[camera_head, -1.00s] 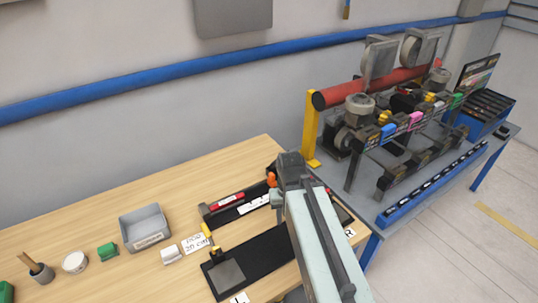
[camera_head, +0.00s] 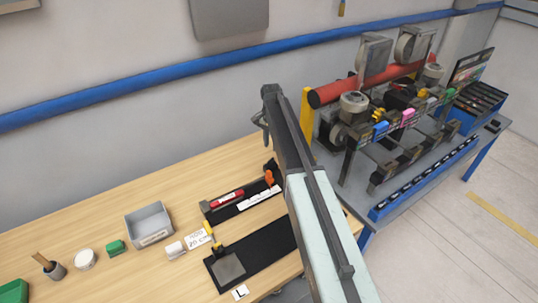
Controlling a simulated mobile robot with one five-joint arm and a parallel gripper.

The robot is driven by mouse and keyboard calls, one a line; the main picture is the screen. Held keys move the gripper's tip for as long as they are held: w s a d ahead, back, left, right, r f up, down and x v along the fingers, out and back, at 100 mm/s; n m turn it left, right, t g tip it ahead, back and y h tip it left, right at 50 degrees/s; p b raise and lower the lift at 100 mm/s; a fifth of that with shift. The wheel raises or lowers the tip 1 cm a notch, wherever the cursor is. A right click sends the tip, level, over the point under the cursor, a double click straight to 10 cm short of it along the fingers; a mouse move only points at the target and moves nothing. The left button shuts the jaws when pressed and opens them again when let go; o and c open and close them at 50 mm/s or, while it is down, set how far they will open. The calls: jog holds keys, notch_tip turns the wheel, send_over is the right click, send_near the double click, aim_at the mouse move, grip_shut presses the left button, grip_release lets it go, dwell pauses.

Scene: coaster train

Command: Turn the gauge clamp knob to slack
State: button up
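A long black gauge fixture (camera_head: 238,211) lies on the wooden table, with a red piece and a white label strip along it. An orange knob-like part (camera_head: 269,178) stands at its right end; I cannot tell for sure that it is the clamp knob, nor its setting.
A grey machine bench (camera_head: 408,198) with rollers stands right. My arm hides the fixture area's right side.

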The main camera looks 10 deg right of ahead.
aim_at(271, 159)
jog(key=shift+f, duration=0.25)
notch_tip(271, 159, down, 8)
jog(key=b, duration=0.8)
jog(key=shift+s+r, duration=0.1)
jog(key=shift+r, duration=0.15)
